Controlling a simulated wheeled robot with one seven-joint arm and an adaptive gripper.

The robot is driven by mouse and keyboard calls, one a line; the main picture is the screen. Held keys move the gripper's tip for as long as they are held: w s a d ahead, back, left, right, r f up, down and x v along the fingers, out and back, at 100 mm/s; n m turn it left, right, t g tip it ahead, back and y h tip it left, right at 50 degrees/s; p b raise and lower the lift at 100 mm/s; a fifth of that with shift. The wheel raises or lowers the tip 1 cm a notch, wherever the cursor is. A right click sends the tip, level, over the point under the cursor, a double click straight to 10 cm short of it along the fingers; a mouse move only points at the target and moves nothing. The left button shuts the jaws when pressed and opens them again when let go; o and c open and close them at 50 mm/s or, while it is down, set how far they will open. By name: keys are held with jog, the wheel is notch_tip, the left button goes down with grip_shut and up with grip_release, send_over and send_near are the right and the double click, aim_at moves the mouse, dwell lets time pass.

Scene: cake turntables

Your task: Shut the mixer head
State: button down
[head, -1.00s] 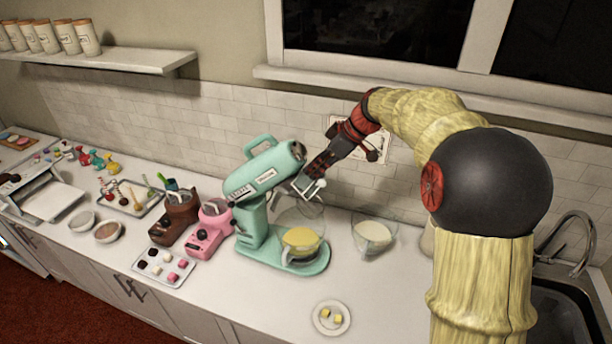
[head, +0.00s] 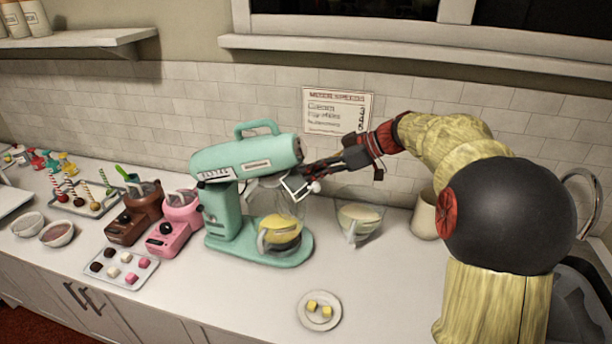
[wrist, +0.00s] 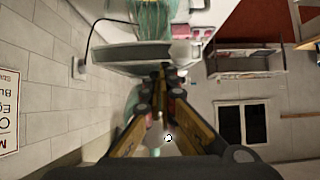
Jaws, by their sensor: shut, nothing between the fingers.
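The teal mixer (head: 225,212) stands on the counter, its base toward the picture's right. The mixer head (head: 248,157) is close to level in the head view, tipped slightly up toward its front end. A glass bowl (head: 280,232) with yellow contents sits on the mixer base. My gripper (head: 308,170) is at the front end of the mixer head, at about its lower edge; whether it touches is unclear. In the wrist view my gripper's fingers (wrist: 166,78) are together and hold nothing. A teal part of the mixer (wrist: 150,18) shows beyond them.
A glass jug (head: 357,218) and a beige canister (head: 425,215) stand right of the mixer. A small plate (head: 333,322) with yellow pieces is in front. Pink (head: 178,222) and brown (head: 132,215) small mixers stand left. The wall with a sign (head: 337,110) is close behind.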

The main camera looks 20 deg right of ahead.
notch_tip(320, 180, down, 11)
jog(key=d+b, duration=0.1)
jog(key=b, duration=0.9)
jog(key=shift+s, duration=0.4)
jog(key=shift+f, duration=0.2)
jog(key=shift+d+b, duration=0.1)
jog(key=shift+b, duration=0.25)
